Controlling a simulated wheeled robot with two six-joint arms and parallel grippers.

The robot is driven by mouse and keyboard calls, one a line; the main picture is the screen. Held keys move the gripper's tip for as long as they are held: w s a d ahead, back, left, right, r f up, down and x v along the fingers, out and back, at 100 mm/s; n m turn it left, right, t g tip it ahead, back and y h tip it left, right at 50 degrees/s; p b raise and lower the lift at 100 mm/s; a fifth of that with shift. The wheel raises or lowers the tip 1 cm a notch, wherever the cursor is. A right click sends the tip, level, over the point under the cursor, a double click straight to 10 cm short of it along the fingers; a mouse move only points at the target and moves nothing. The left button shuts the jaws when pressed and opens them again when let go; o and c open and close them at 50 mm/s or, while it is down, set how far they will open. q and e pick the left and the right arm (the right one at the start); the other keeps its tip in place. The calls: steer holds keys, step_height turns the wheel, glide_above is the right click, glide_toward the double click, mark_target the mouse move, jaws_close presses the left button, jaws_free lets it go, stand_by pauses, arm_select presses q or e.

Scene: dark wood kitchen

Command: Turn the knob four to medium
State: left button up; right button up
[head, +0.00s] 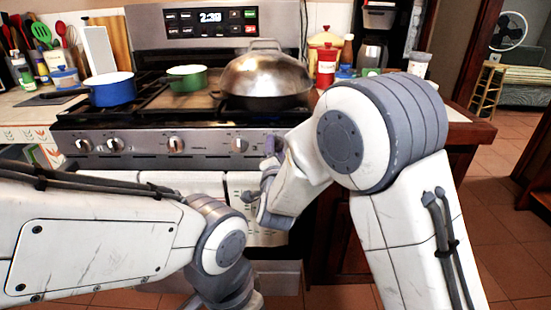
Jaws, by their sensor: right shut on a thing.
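The stove's front panel (200,142) carries a row of several knobs. Knobs show at the left end (84,145), beside it (115,144), at the middle (176,144) and right of the middle (239,145). My right gripper (270,158) is at the right end of the panel, just right of that last visible knob. It is shut on a knob there, which its fingers and wrist mostly hide. That knob's setting cannot be read. My left arm reaches across the lower left, and its wrist bends down at the bottom edge; its gripper is out of view.
On the stove top are a blue pot (110,89), a green pot (187,78) and a large lidded pan (265,79). The oven handle (190,178) runs below the panel. Counters flank the stove. Open floor (500,190) lies at the right.

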steer(key=shift+f+m+b, duration=0.1)
steer(key=shift+m+b, duration=2.9)
steer(key=shift+b, duration=0.65)
steer(key=o, duration=1.4)
steer(key=shift+c, duration=0.2)
steer(key=shift+s, duration=0.1)
steer(key=s+p, duration=0.1)
steer(key=s, duration=0.9)
steer(key=shift+s, duration=0.15)
